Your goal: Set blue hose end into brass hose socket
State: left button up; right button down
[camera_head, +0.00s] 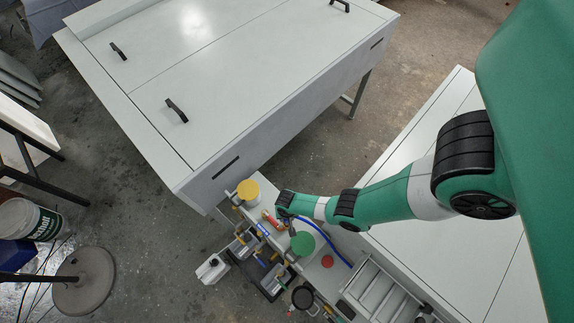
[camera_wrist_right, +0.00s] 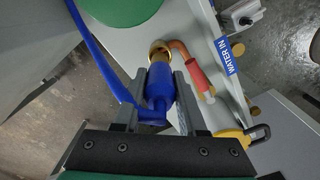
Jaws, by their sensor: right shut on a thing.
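The blue hose end (camera_wrist_right: 160,82) is a thick blue cylinder between the fingers of my right gripper (camera_wrist_right: 161,98). The gripper is shut on it. The brass socket (camera_wrist_right: 158,47) lies straight ahead of the hose end, and their near edges meet in the wrist view. I cannot tell whether the end is inside the socket or only against it. The blue hose (camera_wrist_right: 92,48) loops away at the left; in the head view it curves (camera_head: 328,247) beside the bench. There my right gripper is small and mostly hidden by its arm. My left gripper is not in view.
A red-sleeved copper pipe (camera_wrist_right: 191,67) stands close right of the socket, near a blue WATER IN label (camera_wrist_right: 228,55). A yellow handle (camera_wrist_right: 238,136) is at lower right. A green lid (camera_head: 302,243) and yellow lid (camera_head: 248,190) flank the work area.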

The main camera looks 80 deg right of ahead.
jog(key=shift+f, duration=0.15)
jog(key=shift+f+b, duration=0.15)
jog(key=shift+b, duration=0.2)
jog(key=shift+f, duration=0.15)
jog(key=shift+f+b, duration=0.65)
jog(key=shift+b, duration=0.15)
jog(key=shift+f+b, duration=1.25)
